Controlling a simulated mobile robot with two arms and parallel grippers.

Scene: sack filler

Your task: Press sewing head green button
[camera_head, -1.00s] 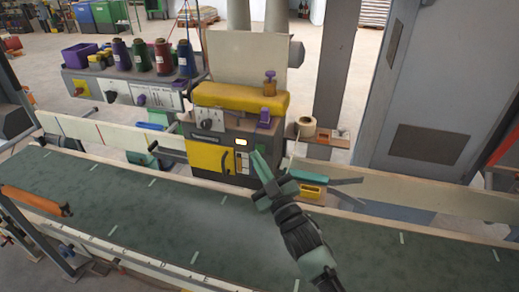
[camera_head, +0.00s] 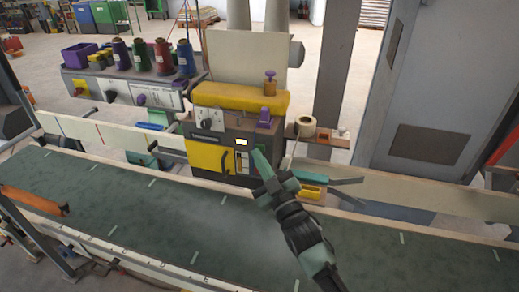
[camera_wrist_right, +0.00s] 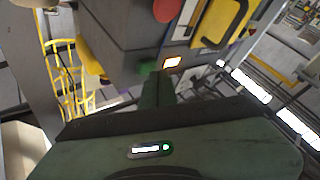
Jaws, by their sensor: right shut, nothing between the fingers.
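The sewing head (camera_head: 215,135) is a dark grey box with a yellow top and yellow front panel, standing behind the conveyor. A small lit panel (camera_head: 241,142) shows on its front; it also shows in the right wrist view (camera_wrist_right: 172,62). The green button (camera_wrist_right: 149,67) sits beside that panel in the right wrist view, just past my fingertips. My right gripper (camera_head: 258,158) is shut and empty, with its tip close to the sewing head's front. I cannot tell whether the tip touches the button. The fingers hide part of the front. My left gripper is not in view.
A red button (camera_wrist_right: 166,10) is on the same face in the right wrist view. A green conveyor belt (camera_head: 130,220) runs across in front. Thread spools (camera_head: 141,56) stand at the back left. A yellow bin (camera_head: 311,191) is right of my gripper.

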